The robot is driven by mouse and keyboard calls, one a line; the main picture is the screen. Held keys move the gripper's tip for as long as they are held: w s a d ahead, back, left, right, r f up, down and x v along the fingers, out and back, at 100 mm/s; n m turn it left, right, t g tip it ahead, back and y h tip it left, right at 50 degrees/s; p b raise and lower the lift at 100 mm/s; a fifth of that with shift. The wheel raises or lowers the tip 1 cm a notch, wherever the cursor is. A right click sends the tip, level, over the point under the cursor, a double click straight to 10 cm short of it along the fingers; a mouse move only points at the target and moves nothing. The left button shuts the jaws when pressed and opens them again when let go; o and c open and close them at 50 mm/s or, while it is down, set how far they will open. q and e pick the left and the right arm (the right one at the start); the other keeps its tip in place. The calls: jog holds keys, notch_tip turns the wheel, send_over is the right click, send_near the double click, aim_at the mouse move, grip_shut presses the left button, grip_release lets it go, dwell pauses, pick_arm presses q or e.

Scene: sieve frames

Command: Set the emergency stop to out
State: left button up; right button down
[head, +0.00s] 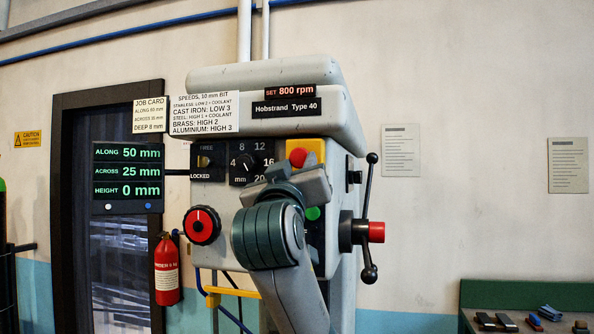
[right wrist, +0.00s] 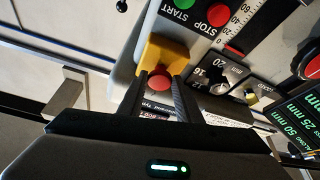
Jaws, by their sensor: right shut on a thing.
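The emergency stop is a red mushroom button (head: 298,156) on a yellow housing (head: 310,146), high on the front of the grey machine head. In the right wrist view the yellow housing (right wrist: 165,52) and the red button (right wrist: 158,83) lie between the fingers. My right gripper (head: 296,167) is at the button, with one dark finger on each side of it. In the right wrist view the gripper (right wrist: 164,76) is shut on the button. I cannot tell whether the button is in or out. My left gripper is not in view.
The green START (right wrist: 184,5) and red STOP (right wrist: 217,14) buttons are close by. A dial (head: 245,163) sits left of the stop, and a red handwheel (head: 201,225) is lower left. A lever handle (head: 369,215) sticks out at the right. A readout (head: 128,178) hangs left.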

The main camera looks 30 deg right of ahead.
jog(key=c, duration=1.3)
grip_release()
jog(key=shift+a+r, duration=0.1)
jog(key=shift+a, duration=0.05)
pick_arm(q)
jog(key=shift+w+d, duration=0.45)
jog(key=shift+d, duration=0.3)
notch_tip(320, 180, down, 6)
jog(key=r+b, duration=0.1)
jog(key=b, duration=0.5)
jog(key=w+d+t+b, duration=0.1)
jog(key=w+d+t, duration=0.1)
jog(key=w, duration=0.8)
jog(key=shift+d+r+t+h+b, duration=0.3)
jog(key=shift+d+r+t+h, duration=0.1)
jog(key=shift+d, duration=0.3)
pick_arm(e)
jog(key=v, duration=1.7)
jog(key=shift+s, duration=0.2)
